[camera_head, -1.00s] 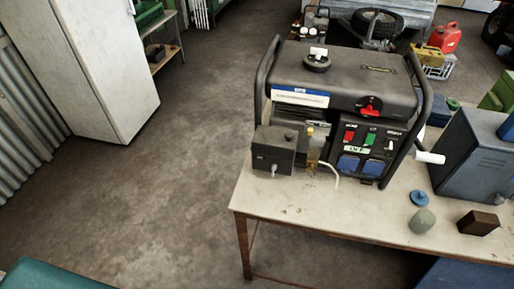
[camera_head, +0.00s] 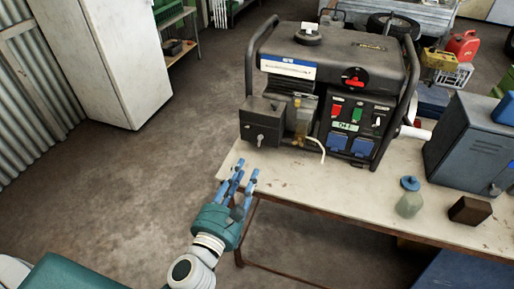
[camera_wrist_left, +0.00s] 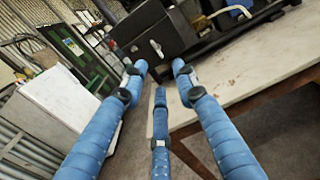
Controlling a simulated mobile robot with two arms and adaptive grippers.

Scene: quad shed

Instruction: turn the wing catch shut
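The wing catch (camera_head: 260,140) is a small pale metal piece on the front of a dark grey box (camera_head: 252,118) at the generator's lower left. It also shows in the left wrist view (camera_wrist_left: 156,48), beyond my fingertips. My right gripper is out of view.
The generator (camera_head: 335,70) stands on a worn pale table (camera_head: 330,180). A pale hose curves beside a small amber bowl (camera_head: 303,118), right of the grey box. A blue knob (camera_head: 410,183), a rounded green piece (camera_head: 409,204) and a brown block (camera_head: 470,210) lie farther right. Floor at left is clear.

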